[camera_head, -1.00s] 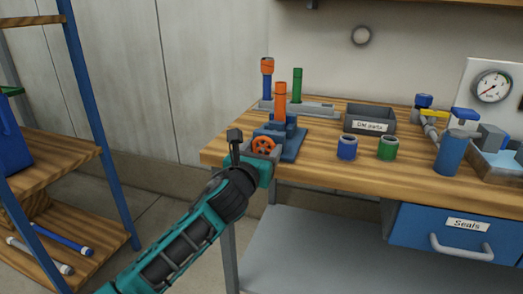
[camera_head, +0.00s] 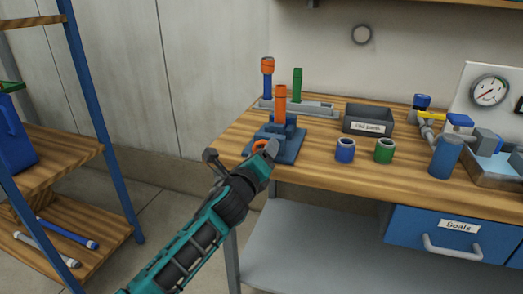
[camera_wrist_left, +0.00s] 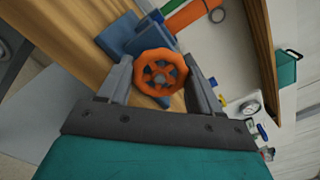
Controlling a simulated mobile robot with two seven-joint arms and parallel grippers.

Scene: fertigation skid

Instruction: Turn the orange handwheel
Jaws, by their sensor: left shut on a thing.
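The orange handwheel (camera_head: 260,146) sits on the front of a blue valve block (camera_head: 287,147) with an orange upright pipe (camera_head: 280,103), at the bench's left end. In the head view my left gripper (camera_head: 241,153) is in front of it and hides most of the wheel. In the left wrist view the spoked handwheel (camera_wrist_left: 160,72) lies between the two fingers of my left gripper (camera_wrist_left: 160,82), which is shut on its rim. My right gripper is not in view.
Behind stands a grey rack (camera_head: 297,107) with an orange-capped blue pipe and a green pipe. To the right are a grey parts bin (camera_head: 368,118), a blue cup (camera_head: 345,150) and a green cup (camera_head: 384,151). A blue-post shelf (camera_head: 90,115) stands at the left.

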